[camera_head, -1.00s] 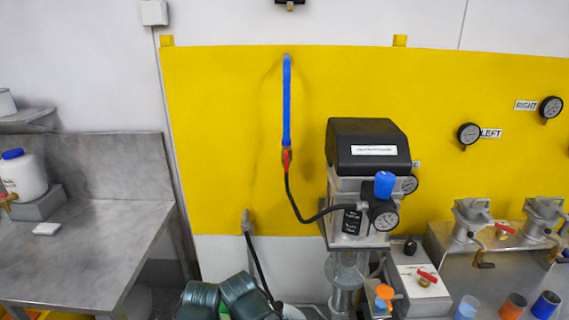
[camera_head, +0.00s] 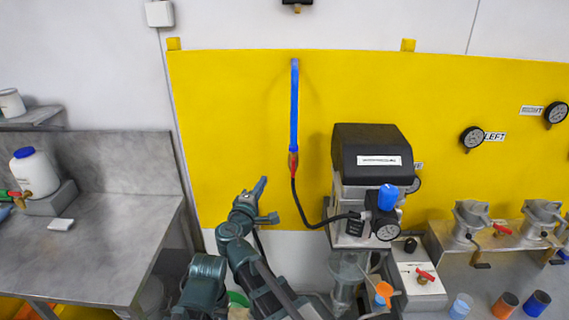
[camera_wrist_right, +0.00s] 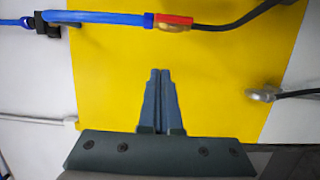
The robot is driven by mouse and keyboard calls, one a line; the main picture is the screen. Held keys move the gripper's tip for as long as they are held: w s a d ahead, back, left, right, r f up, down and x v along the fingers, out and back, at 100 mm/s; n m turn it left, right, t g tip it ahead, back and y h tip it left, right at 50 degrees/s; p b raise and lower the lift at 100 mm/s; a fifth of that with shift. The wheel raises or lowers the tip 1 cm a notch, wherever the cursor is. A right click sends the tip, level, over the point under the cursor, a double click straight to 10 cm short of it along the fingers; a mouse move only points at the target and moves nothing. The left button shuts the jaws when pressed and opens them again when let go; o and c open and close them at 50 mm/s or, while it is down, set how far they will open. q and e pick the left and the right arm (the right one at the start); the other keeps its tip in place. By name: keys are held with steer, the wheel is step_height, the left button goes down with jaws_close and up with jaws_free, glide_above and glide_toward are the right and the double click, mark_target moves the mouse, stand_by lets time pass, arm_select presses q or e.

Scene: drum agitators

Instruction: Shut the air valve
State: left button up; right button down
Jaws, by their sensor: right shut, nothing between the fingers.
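The air valve (camera_head: 293,161) sits at the lower end of a blue pipe (camera_head: 294,105) on the yellow wall panel. A black hose leaves its lower end. In the right wrist view, the valve's red handle (camera_wrist_right: 174,19) lies in line with the blue pipe, near the top edge. My right gripper (camera_head: 262,184) is shut and empty, left of and below the valve in the head view, and apart from it. In the right wrist view, its fingertips (camera_wrist_right: 160,72) lie together over the yellow panel. My left gripper is not in view.
A black-topped machine (camera_head: 371,150) with gauges stands right of the valve. A grey hose fitting (camera_wrist_right: 262,95) shows in the right wrist view. A metal table (camera_head: 95,255) with a white jug (camera_head: 34,173) is at the left. The panel left of the pipe is clear.

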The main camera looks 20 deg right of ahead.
mark_target(293, 168)
steer(key=w+d, duration=0.7)
steer(key=d, duration=0.2)
steer(key=shift+w, duration=0.25)
